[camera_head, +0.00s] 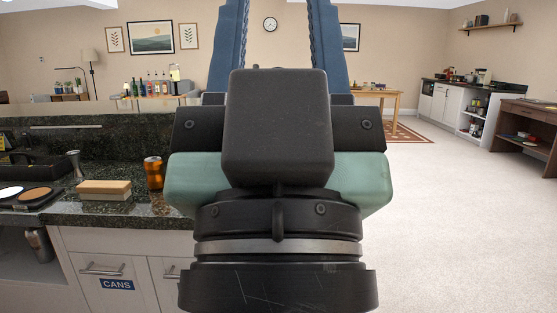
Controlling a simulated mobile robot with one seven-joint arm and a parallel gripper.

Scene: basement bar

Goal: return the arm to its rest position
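My gripper (278,8) fills the middle of the head view, raised in front of the camera and pointing up. Its two blue fingers stand apart, with the wall and a round clock visible between them. I see nothing held between the visible parts of the fingers. The fingertips are cut off by the top edge. The dark wrist and pale green gripper body hide part of the room behind. The rest of my arm is out of view.
A dark stone counter (135,215) lies left, holding an orange can (154,173), a tan block (104,187) and a metal jigger (75,165). A cabinet labelled CANS (117,285) is below. The pale floor (450,220) at right is clear. A brown desk (530,135) stands far right.

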